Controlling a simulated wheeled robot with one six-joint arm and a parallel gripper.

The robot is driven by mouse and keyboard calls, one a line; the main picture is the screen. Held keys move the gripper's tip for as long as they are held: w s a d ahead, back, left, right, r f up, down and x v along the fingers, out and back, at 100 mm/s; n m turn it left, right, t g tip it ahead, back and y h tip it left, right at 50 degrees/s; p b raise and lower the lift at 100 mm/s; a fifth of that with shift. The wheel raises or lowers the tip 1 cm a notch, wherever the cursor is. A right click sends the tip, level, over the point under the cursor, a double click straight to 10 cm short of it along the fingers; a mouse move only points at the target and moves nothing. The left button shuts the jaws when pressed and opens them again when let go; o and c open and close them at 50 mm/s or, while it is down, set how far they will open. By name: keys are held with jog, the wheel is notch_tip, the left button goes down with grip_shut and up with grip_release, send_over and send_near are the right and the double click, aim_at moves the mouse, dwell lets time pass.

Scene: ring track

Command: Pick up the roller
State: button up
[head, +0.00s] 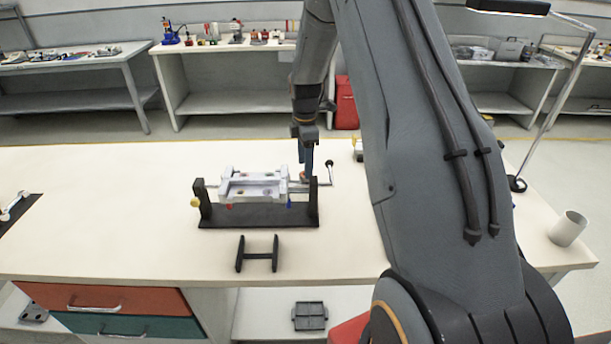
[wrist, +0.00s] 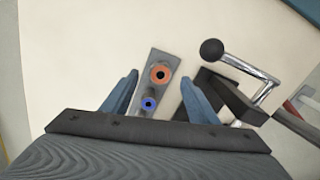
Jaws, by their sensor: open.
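In the wrist view, a narrow grey block (wrist: 158,98) lies between my finger pads. An orange-ringed round part (wrist: 161,73) and a smaller blue-ringed one (wrist: 149,103) are set in it; both have dark centres. I cannot tell for sure which thing is the roller. My gripper (wrist: 160,88) is open, with blue fingers on either side of the block and nothing clamped. In the head view, my gripper (head: 306,165) points down behind the right end of a silver slide fixture (head: 254,186), which hides the block. Height above the block is unclear.
The fixture stands on a black base (head: 258,215); its crank handle (head: 329,167) rises close to my gripper, its black knob (wrist: 211,51) right of my fingers. A black H-shaped stand (head: 257,254) is in front. A white cylinder (head: 568,228) stands far right. The left tabletop is mostly clear.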

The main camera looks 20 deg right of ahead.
jog(key=shift+f+p, duration=0.45)
jog(key=shift+f, duration=1.1)
jog(key=c, duration=1.2)
jog(key=shift+r, duration=0.15)
notch_tip(320, 180, up, 10)
jog(key=b, duration=0.3)
jog(key=shift+m, duration=0.3)
jog(key=s+a+r+p, duration=0.1)
jog(key=a+r, duration=0.2)
jog(key=a, duration=0.1)
jog(key=s+a+r+p, duration=0.1)
jog(key=s+a+r, duration=0.1)
jog(key=a, duration=0.3)
jog(key=s+a+r+p, duration=0.1)
jog(key=s+a+r, duration=0.1)
jog(key=a+r, duration=0.1)
jog(key=shift+a+r, duration=0.3)
jog(key=shift+a, duration=0.35)
